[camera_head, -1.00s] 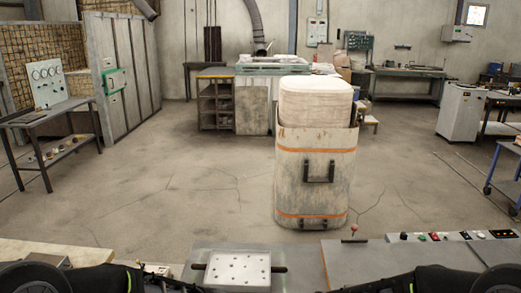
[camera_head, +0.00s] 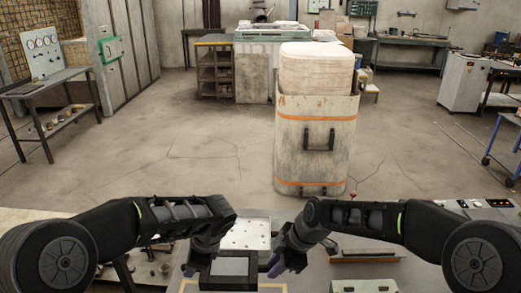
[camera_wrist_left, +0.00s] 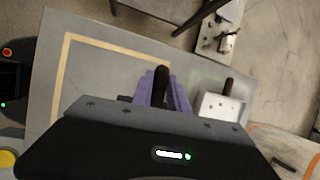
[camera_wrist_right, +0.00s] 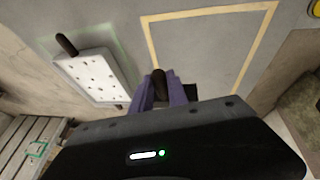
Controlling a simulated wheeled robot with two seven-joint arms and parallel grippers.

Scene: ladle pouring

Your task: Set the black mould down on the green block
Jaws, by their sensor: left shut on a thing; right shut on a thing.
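The black mould (camera_head: 229,284) is a dark square frame with a grey middle, low in the head view between my two grippers. My left gripper (camera_head: 191,268) is shut on its left handle, which also shows between the purple fingers in the left wrist view (camera_wrist_left: 161,84). My right gripper (camera_head: 274,266) is shut on its right handle, also visible in the right wrist view (camera_wrist_right: 159,82). Whether the mould touches the table cannot be told.
The white plate, with dark handles, lies just behind the mould in the head view (camera_head: 246,234). A yellow rectangle outline (camera_wrist_right: 208,12) marks the grey table. A tall pale container (camera_head: 315,130) stands beyond the table.

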